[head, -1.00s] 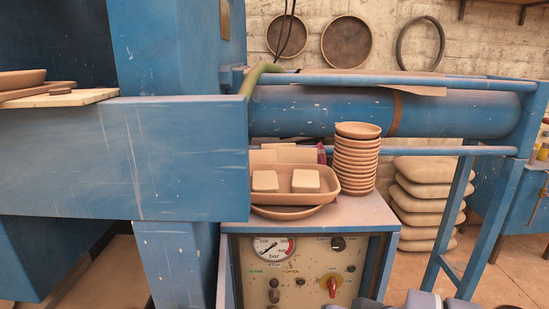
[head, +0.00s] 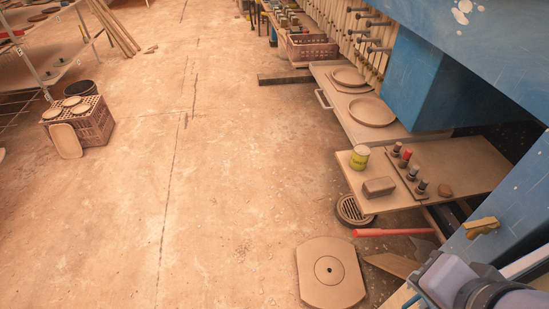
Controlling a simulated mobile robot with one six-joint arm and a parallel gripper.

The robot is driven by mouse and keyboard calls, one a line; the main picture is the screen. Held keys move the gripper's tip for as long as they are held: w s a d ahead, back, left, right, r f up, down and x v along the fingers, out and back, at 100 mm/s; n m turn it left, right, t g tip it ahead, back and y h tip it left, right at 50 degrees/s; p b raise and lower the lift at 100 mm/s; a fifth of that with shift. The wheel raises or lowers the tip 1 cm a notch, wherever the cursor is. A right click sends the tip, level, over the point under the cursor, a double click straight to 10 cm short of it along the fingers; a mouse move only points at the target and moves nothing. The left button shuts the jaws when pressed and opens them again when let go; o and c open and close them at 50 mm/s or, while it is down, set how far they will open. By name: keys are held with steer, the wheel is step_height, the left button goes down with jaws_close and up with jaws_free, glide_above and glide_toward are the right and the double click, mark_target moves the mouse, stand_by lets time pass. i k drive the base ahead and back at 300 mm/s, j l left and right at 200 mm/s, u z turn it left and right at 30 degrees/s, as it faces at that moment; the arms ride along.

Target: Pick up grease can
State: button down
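A small yellow-green can (head: 359,157), which looks like the grease can, stands upright on the left end of a low shelf (head: 462,165) on the blue machine. It is near the shelf's back left corner, and nothing touches it. Part of my arm shows at the bottom right corner, in front of and below the shelf. My gripper's fingers are not in the picture.
A grey-brown block (head: 378,187) and several dark and red-topped fittings (head: 405,157) share the shelf. A blue machine body (head: 420,70) overhangs it. A red bar (head: 395,232) and a round-holed plate (head: 330,271) lie on the floor. The floor at left is open.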

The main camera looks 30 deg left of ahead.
mark_target(361, 153)
steer(key=u, duration=0.45)
steer(key=i+j+z, duration=0.15)
steer(key=j+z, duration=0.2)
steer(key=j, duration=0.45)
steer(key=i+j+z, duration=0.1)
steer(key=j+z, duration=0.3)
steer(key=j, duration=0.45)
steer(key=i+j+z, duration=0.25)
steer(key=i+z, duration=0.15)
steer(key=i, duration=0.2)
steer(key=i+j+z, duration=0.45)
steer(key=i, duration=0.15)
